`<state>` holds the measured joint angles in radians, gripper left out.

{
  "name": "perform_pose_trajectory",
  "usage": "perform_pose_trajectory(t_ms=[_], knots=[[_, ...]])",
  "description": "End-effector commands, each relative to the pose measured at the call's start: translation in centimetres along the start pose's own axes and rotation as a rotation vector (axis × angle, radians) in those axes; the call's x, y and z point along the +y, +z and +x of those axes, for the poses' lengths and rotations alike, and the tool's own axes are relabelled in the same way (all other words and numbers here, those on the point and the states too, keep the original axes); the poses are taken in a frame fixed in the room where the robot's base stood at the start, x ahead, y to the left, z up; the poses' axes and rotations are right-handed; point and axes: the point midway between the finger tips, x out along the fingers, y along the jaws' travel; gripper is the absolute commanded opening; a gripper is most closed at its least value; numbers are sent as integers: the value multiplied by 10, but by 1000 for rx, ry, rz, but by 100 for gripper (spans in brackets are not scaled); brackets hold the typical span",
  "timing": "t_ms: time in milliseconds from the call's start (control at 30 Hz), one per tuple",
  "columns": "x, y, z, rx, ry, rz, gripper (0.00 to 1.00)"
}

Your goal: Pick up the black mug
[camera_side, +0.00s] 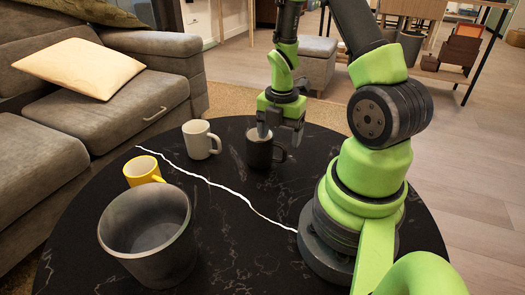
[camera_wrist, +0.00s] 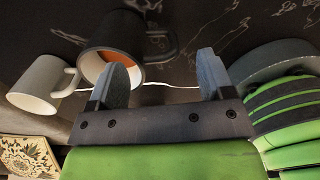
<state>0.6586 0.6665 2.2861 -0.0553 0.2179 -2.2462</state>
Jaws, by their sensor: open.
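The black mug (camera_side: 259,154) stands upright on the round black table, its handle towards the right in the side view. In the wrist view the black mug (camera_wrist: 101,49) shows its orange-brown inside, with its handle to the right. My gripper (camera_side: 281,130) points down just above the mug. In the wrist view my gripper (camera_wrist: 165,70) is open with nothing between its fingers. The left finger overlaps the mug's rim and opening there, and the right finger is clear of it. Whether a finger touches the mug cannot be told.
A white mug (camera_side: 201,140) stands close left of the black mug, and also in the wrist view (camera_wrist: 38,86). A yellow mug (camera_side: 143,171) and a large dark grey pot (camera_side: 147,235) stand further left and nearer the camera. The table (camera_side: 235,240) is bare at the front middle.

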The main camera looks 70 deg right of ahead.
Motion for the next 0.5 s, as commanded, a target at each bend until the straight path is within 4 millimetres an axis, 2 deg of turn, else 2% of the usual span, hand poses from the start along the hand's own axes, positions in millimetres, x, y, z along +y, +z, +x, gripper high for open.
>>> perform_pose_trajectory(t_ms=[200, 333, 500], knots=[[-1, -1, 30, 3, -4, -1, 74], [0, -1, 38, 1, -1, 1, 74], [0, -1, 39, 0, 0, 1, 74]])
